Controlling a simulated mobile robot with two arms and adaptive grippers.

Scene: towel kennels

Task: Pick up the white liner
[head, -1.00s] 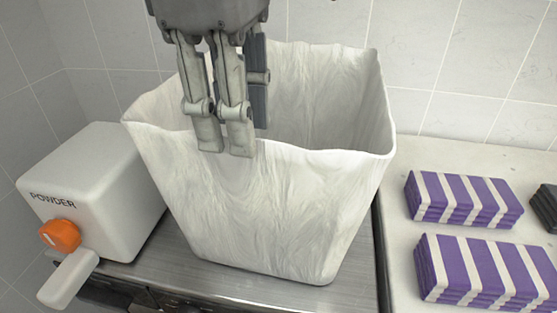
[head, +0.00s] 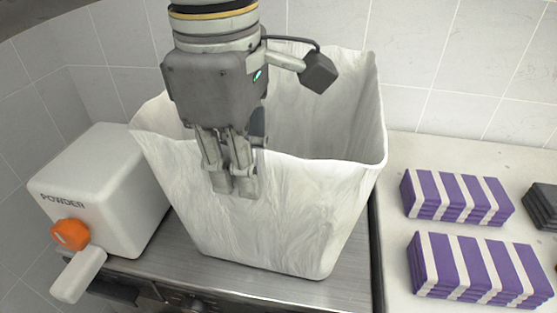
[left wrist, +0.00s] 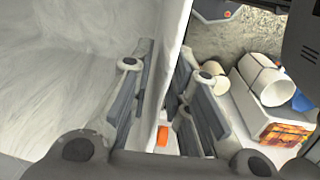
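The white liner (head: 290,215) is a tall, marbled, open-topped sack shape standing upright on a metal surface. My left gripper (head: 238,165) is over its front rim in the head view, with fingers pointing down. Two fingertips show outside the front wall, and a darker finger shows partly behind the rim. In the left wrist view, the liner's wall (left wrist: 172,50) runs between the open fingers (left wrist: 166,62), with the liner's inside on the left. The fingers do not look closed on the wall. My right gripper is not in view.
A white powder dispenser (head: 110,185) with an orange knob (head: 70,234) stands close on the left. Purple-and-white striped folded stacks (head: 475,268) lie on the pale counter (head: 395,215) to the right. A tiled wall (head: 430,60) is behind. The left wrist view shows a white cylinder (left wrist: 270,85) beyond the liner.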

